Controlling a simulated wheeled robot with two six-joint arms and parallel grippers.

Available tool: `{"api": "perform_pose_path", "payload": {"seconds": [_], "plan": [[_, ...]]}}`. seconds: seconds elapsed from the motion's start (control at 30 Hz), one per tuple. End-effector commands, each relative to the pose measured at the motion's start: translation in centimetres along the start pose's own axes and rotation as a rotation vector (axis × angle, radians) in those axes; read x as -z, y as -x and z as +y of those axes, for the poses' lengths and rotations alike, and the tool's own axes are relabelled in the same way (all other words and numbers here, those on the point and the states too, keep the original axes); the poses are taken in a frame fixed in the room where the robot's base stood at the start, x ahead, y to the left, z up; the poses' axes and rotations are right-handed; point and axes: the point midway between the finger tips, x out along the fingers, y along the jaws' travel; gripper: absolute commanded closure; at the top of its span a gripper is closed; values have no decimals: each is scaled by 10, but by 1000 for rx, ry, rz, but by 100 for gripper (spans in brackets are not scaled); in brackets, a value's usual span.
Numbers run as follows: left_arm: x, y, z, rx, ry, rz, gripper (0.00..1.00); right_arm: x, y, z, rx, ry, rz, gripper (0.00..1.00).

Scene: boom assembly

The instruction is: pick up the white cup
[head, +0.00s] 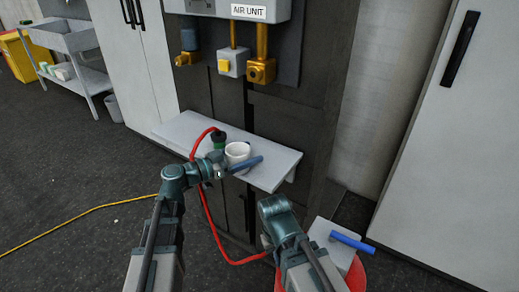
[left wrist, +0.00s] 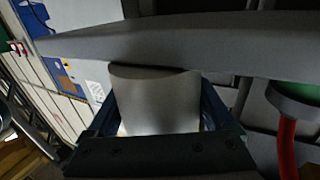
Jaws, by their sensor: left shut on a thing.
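The white cup (head: 237,150) is at the wall shelf, beside a dark green-based fitting (head: 218,138). My left gripper (head: 238,165) is shut on the cup, with a blue finger across its near side. In the left wrist view the cup (left wrist: 158,98) shows as a pale curved wall between the two blue fingers of the left gripper (left wrist: 160,112). I cannot tell whether the cup still touches the shelf. My right arm shows at lower centre in the head view, but its gripper does not show clearly.
The pale shelf (head: 275,171) juts from the dark panel below the AIR UNIT box (head: 230,9). A red hose (head: 207,205) hangs from the fitting past my left arm. A blue rod-like thing (head: 352,242) lies over a white surface at right. A yellow cable (head: 80,216) crosses the floor.

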Motion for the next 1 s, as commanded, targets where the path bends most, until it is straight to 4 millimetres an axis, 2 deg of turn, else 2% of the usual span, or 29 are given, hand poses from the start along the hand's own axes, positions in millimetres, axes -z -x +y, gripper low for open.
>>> {"api": "perform_pose_path", "payload": {"seconds": [0.03,0.2,0.5,0.7,1.0], "plan": [[0,12,0,4,0,0,68,0,0,0,0,0,0,100],[0,43,0,4,0,0,68,0,0,0,0,0,0,100],[0,89,0,2,0,0,68,0,0,0,0,0,0,100],[0,109,0,2,0,0,68,0,0,0,0,0,0,100],[0,118,0,-1,0,0,68,0,0,0,0,0,0,100]]}}
